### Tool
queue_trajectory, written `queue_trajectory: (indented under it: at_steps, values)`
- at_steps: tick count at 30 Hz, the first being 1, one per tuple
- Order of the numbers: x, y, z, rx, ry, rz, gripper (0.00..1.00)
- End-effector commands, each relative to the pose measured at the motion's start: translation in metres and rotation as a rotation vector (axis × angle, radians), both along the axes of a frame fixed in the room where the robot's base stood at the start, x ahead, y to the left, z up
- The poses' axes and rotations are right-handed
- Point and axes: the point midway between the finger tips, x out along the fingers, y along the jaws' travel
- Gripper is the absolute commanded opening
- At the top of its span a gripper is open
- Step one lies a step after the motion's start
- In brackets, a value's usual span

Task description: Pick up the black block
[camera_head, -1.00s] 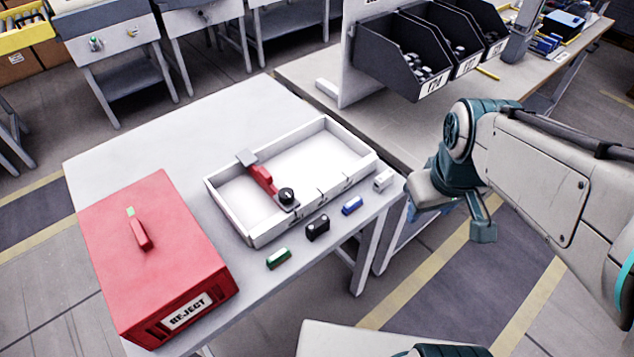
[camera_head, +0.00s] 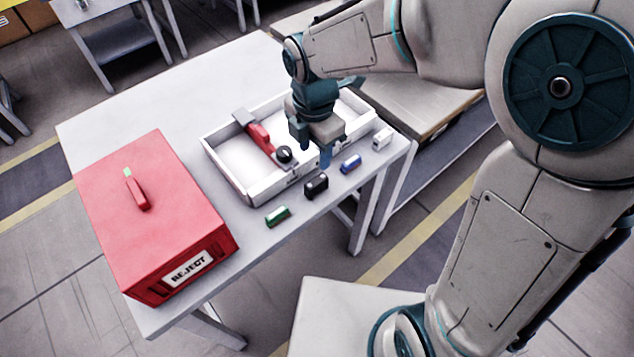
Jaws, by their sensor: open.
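The black block (camera_head: 316,186) lies on the white table near its front edge, between the green block (camera_head: 278,215) on its left and the blue block (camera_head: 350,163) on its right. My gripper (camera_head: 311,155) is open and points down above the front wall of the white tray, a little behind and above the black block. It is apart from the block, and nothing shows between its fingers. My gripper hides part of the tray's right half.
A white block (camera_head: 382,138) lies at the right end of the row. A red REJECT box (camera_head: 150,215) stands at the left. The table (camera_head: 110,130) is clear at the back left.

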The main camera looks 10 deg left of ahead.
Motion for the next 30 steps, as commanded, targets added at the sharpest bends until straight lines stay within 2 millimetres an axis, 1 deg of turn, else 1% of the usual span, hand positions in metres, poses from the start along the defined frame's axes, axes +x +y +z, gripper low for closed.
queue_trajectory:
  at_steps: [1,3,6,9,16,21,24,27,30]
  values:
    - [-0.001,-0.001,-0.012,-0.003,0.005,-0.001,0.45]
    - [-0.001,-0.001,-0.027,-0.003,0.005,-0.001,0.45]
    - [-0.001,-0.001,-0.046,-0.003,0.004,0.0,0.45]
    - [0.0,-0.001,-0.059,-0.002,0.002,-0.003,0.45]
    - [0.0,-0.002,-0.075,-0.001,0.002,-0.004,0.45]
    - [0.001,-0.004,-0.101,-0.002,0.003,-0.003,0.45]
    - [0.001,-0.003,-0.113,-0.002,0.002,-0.004,0.45]
    - [0.001,-0.003,-0.118,-0.001,-0.001,-0.004,0.45]
    - [0.002,-0.003,-0.119,0.0,-0.001,-0.004,0.45]
